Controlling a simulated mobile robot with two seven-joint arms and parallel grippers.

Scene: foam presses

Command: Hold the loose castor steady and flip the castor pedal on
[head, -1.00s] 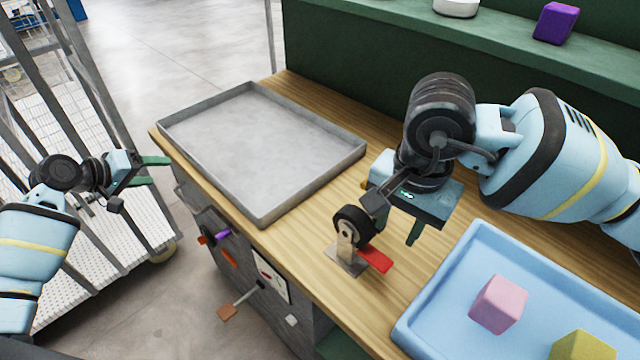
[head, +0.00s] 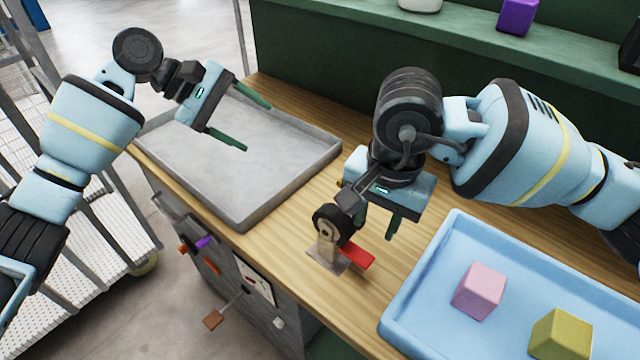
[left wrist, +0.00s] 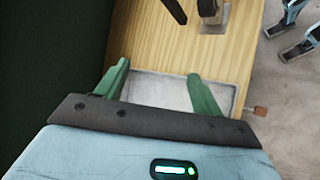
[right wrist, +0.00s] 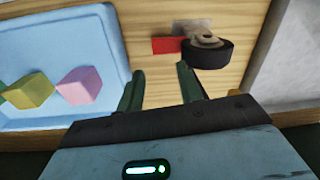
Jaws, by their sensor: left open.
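The loose castor stands upright on the wooden bench near its front edge, with a black wheel (head: 333,222), a light fork and a metal plate. Its red pedal (head: 357,258) sticks out to the right at the base. In the right wrist view the wheel (right wrist: 208,54) and pedal (right wrist: 167,45) show just beyond the fingertips. My right gripper (right wrist: 160,75) is open and empty, close behind the castor and apart from the pedal. My left gripper (head: 257,127) is open and empty above the grey tray, left of the castor. The castor's wheel (left wrist: 207,6) is partly cut off in the left wrist view.
The empty grey metal tray (head: 210,160) lies left of the castor. A blue tray (head: 425,258) with a pink block (head: 479,290) and a yellow block (head: 561,333) lies to the right. A green shelf (head: 345,28) runs behind. Tools hang on the bench front.

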